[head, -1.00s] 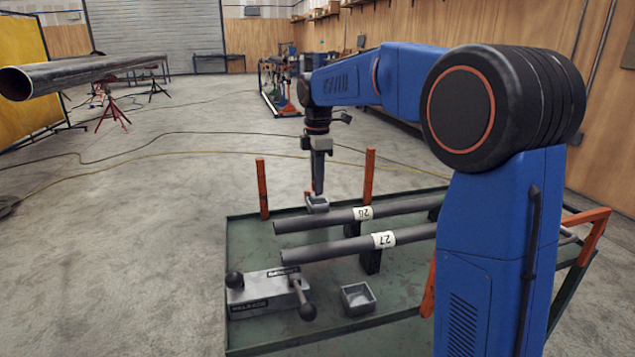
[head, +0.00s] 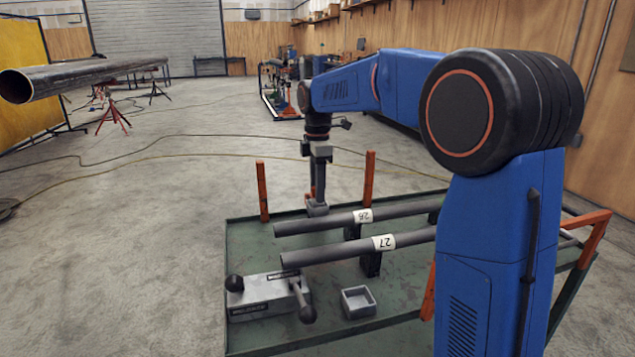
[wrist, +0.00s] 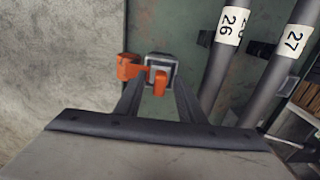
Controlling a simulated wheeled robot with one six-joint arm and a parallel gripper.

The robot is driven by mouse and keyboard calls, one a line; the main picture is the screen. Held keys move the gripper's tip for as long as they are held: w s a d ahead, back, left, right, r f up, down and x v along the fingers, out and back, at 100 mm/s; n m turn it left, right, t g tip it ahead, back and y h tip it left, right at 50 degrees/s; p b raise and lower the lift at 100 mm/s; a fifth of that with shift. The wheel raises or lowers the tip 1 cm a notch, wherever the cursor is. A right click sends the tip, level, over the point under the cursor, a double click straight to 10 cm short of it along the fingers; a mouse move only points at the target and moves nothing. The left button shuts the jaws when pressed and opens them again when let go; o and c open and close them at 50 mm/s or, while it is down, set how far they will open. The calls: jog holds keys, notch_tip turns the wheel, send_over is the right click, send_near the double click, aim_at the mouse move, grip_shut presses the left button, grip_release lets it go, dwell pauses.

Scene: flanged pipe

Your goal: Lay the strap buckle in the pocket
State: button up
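An orange piece, which I take for the strap buckle (wrist: 160,83), shows at a small grey square box in the wrist view (wrist: 161,60). A second orange part (wrist: 128,67) juts out to the left and seems joined to it. My gripper (wrist: 159,84) is open, its two dark fingers apart on either side of the orange piece. In the head view my gripper (head: 318,203) points down at this box (head: 318,211), near the table's far edge; a bit of orange shows by the fingers. Whether the buckle rests inside the box is unclear. A similar open grey box (head: 358,303) at the front looks empty.
Two grey pipes, labelled 26 (head: 310,224) and 27 (head: 330,252), lie across supports on the green table (head: 255,250). Orange posts stand left (head: 263,190) and right (head: 369,178) of my gripper. A grey block with black knobs (head: 265,297) sits at front left.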

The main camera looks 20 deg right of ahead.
notch_tip(320, 180, up, 17)
jog(key=shift+r, duration=0.2)
dwell(0.4)
